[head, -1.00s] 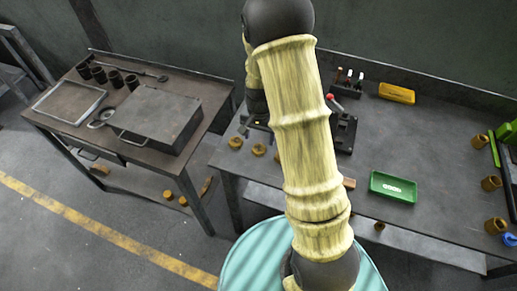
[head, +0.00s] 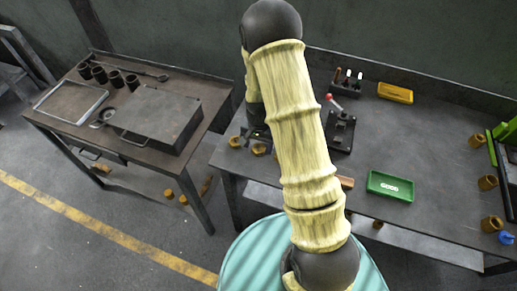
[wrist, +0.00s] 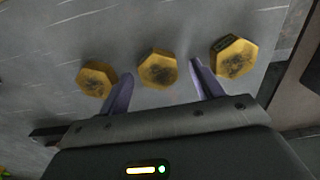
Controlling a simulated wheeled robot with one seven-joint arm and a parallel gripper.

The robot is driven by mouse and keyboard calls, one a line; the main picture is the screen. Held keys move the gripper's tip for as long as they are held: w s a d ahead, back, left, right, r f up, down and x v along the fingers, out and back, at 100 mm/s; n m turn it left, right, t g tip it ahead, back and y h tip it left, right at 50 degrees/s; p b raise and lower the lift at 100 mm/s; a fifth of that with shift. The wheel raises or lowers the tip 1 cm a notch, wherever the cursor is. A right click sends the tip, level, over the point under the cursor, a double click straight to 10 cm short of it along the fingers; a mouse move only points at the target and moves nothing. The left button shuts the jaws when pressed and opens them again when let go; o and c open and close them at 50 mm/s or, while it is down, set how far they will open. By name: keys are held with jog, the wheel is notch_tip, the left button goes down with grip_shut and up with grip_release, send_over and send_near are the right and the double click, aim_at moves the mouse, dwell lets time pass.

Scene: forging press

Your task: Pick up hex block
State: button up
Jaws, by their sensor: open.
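Three yellow-brown hex blocks lie in a row on the grey table in the wrist view: a left hex block (wrist: 97,79), a middle hex block (wrist: 158,69) and a right hex block (wrist: 233,57). My gripper (wrist: 158,84) is open. Its two purple-grey fingers stand apart, with the middle block between and just ahead of their tips. I cannot tell the height of the fingers above the table. In the head view, two hex blocks (head: 259,150) (head: 235,141) show at the table's left end, and my arm hides part of that area.
On the grey table (head: 420,140) are a green tray (head: 390,187), a yellow box (head: 395,92), a lever device (head: 340,130) and several brown cups at the right. A darker table with a metal case (head: 160,115) stands left across a gap.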

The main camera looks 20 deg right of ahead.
aim_at(258, 146)
jog(key=c, duration=1.3)
jog(key=shift+o, duration=0.2)
notch_tip(258, 146, up, 10)
jog(key=b, duration=0.1)
